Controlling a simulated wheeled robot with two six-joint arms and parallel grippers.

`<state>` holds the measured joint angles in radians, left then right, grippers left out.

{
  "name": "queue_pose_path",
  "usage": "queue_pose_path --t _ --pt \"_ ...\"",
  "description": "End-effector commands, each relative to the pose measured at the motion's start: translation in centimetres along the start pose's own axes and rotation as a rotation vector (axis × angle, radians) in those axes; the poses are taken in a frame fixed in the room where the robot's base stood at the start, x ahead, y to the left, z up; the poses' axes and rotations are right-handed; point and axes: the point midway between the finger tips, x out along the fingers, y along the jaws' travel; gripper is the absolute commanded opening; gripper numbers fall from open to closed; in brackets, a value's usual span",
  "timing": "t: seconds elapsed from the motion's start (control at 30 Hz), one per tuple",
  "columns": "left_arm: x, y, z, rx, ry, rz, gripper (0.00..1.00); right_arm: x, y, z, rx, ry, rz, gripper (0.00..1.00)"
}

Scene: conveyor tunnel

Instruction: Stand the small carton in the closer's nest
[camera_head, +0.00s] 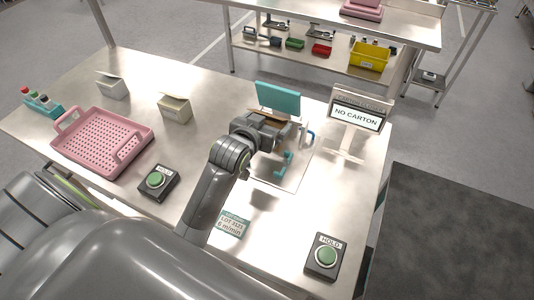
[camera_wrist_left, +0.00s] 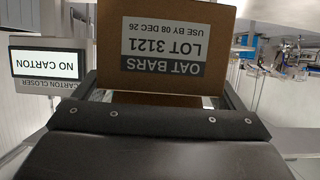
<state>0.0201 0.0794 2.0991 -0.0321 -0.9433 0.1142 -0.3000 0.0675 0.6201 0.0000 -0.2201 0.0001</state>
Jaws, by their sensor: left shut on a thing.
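My left gripper (camera_head: 282,134) is shut on a brown carton (camera_wrist_left: 160,50), whose printed label in the left wrist view reads OAT BARS, LOT 3121, upside down there. In the head view the gripper hides most of the carton. The gripper is over the carton closer, which has a teal panel (camera_head: 278,98) behind and teal brackets (camera_head: 283,165) on a pale base plate. I cannot tell whether the carton touches the nest. The closer's sign (camera_head: 356,117) reads NO CARTON; it also shows in the left wrist view (camera_wrist_left: 48,64). My right gripper is out of view.
Two open pale cartons (camera_head: 175,108) (camera_head: 112,86) stand at the left back. A pink tray (camera_head: 101,140) lies at left. Green-button boxes (camera_head: 156,182) (camera_head: 325,256) and a lot card (camera_head: 233,226) lie near the front.

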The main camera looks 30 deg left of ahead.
Motion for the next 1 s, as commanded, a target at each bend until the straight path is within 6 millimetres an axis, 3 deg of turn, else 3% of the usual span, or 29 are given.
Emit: queue_pose_path --t 0.2,0.6,1.0 --pt "1.4 0.0 3.7 -0.002 -0.003 0.000 0.50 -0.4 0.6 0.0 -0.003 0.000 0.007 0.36" --pt "3.2 0.0 7.9 -0.001 -0.002 0.000 0.50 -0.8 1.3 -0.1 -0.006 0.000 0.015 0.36" --pt "3.5 0.1 8.6 -0.001 0.001 0.001 0.50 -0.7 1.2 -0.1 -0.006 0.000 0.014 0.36"
